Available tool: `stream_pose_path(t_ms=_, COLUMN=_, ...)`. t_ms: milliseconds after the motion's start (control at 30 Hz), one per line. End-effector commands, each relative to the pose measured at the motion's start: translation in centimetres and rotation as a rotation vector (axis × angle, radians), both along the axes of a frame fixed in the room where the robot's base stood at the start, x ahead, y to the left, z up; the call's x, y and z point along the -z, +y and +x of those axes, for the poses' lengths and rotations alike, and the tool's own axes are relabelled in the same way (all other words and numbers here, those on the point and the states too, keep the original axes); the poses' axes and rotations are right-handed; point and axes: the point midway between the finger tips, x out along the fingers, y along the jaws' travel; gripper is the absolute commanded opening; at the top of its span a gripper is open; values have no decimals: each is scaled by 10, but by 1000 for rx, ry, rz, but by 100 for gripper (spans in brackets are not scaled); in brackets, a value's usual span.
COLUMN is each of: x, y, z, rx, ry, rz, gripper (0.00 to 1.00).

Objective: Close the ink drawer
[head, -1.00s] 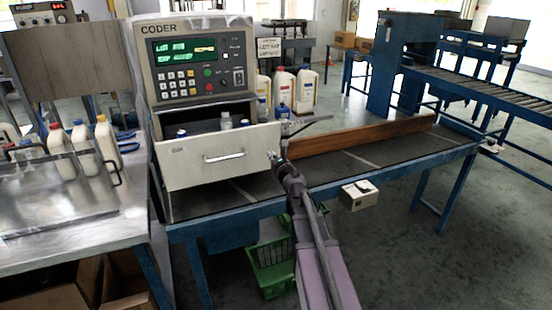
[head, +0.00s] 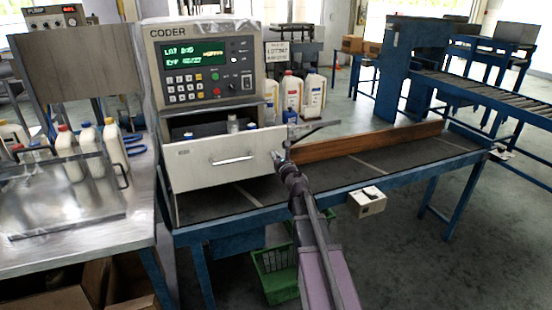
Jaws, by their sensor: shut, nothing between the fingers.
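The ink drawer (head: 222,165) is a pale box front with a silver handle. It is pulled out from the coder machine (head: 207,63), and small bottles (head: 232,124) stand inside it. My gripper (head: 279,156) is shut and empty at the right edge of the drawer front, very close to it. I cannot tell whether it touches the drawer. My arm reaches up to it from the bottom of the view.
A long brown wooden rail (head: 370,139) runs along the dark conveyor table (head: 400,162) to the right. White jugs (head: 302,92) stand behind the drawer. A steel table (head: 75,235) with bottles is at left. A small control box (head: 368,203) hangs on the table's front edge.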

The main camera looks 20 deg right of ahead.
Motion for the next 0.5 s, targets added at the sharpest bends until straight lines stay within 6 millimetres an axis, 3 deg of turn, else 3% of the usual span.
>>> stream_pose_path(t_ms=267, x=0, y=-2, z=57, rx=0, ry=0, rz=0, gripper=0)
stream_pose_path(t_ms=500, x=0, y=-2, z=123, rx=0, ry=0, rz=0, gripper=0)
